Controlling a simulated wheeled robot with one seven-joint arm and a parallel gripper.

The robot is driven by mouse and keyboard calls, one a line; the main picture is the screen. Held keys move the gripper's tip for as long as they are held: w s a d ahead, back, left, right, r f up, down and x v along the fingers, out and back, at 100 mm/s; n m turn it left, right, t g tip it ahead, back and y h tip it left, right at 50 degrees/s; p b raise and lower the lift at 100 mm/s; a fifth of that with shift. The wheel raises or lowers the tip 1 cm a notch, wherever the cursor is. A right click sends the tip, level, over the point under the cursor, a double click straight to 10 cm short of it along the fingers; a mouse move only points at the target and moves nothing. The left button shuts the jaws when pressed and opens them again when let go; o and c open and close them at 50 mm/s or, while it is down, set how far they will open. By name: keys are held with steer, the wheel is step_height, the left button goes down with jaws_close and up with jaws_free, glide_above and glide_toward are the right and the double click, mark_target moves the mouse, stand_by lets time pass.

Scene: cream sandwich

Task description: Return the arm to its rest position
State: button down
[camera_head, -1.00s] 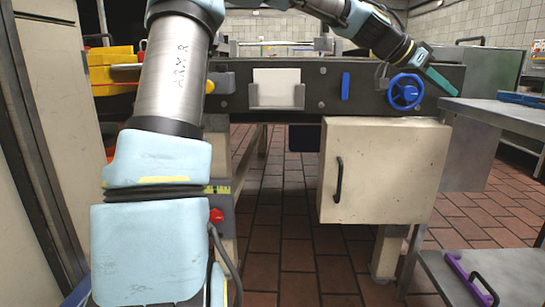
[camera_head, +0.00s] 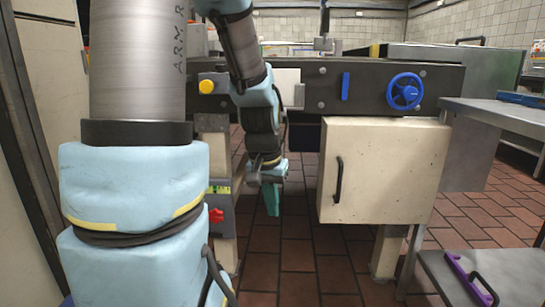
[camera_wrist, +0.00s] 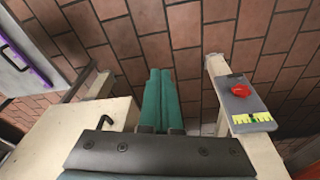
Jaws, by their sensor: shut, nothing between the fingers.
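My gripper (camera_head: 272,199) hangs pointing down in the middle of the head view, in front of the machine and left of its cream cabinet. Its green fingers (camera_wrist: 160,100) lie side by side in the wrist view, shut with nothing between them. The wrist view looks down past them at the brown tiled floor. My blue and grey arm fills the left of the head view and hides part of the machine.
The cream cabinet (camera_head: 383,172) with a black handle is right of my gripper. The dark machine beam carries a blue handwheel (camera_head: 405,92) and a yellow button (camera_head: 206,87). A red knob (camera_wrist: 240,90) is on a post. A metal table (camera_head: 505,115) stands right. Open floor lies below.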

steer(key=s+a+n+p, duration=0.1)
steer(key=s+a+n, duration=0.2)
steer(key=s+a, duration=0.35)
step_height(320, 180, up, 36)
steer(key=w+p, duration=0.1)
steer(key=p, duration=3.6)
steer(key=shift+w+r+y, duration=0.15)
steer(key=shift+y, duration=0.25)
